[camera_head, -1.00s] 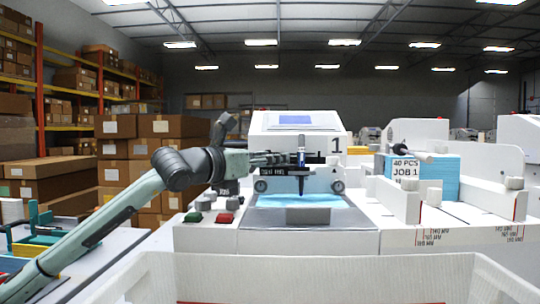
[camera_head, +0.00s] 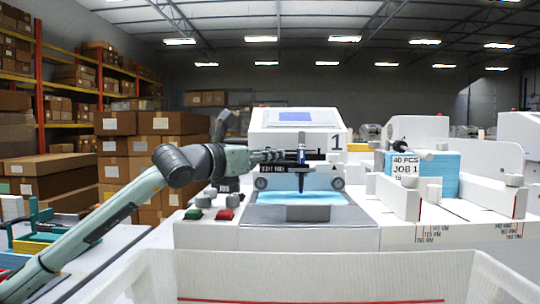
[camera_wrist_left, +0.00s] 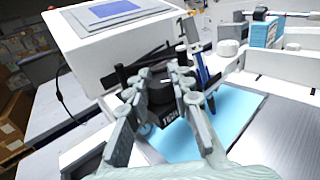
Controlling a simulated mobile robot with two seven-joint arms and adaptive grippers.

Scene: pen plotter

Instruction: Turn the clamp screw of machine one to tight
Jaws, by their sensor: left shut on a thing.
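Machine one (camera_head: 262,124), a white plotter marked "1", stands in the middle of the head view and also shows in the wrist view (camera_wrist_left: 85,45). My left gripper (camera_head: 283,157) reaches in from the left to its pen carriage. In the wrist view my left gripper (camera_wrist_left: 156,82) has its two fingers on either side of the black clamp screw knob (camera_wrist_left: 160,91) and is shut on it. A blue pen (camera_wrist_left: 204,75) stands upright beside the knob and also shows in the head view (camera_head: 301,154). The knob is largely hidden in the head view. My right gripper is not in view.
A light blue sheet (camera_head: 335,198) lies on the bed below the pen, with a grey block (camera_head: 308,213) at its front. Green (camera_head: 203,201) and red (camera_head: 225,215) buttons are at the left. A white bin (camera_head: 320,275) is in front. A blue stack (camera_head: 447,175) stands right.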

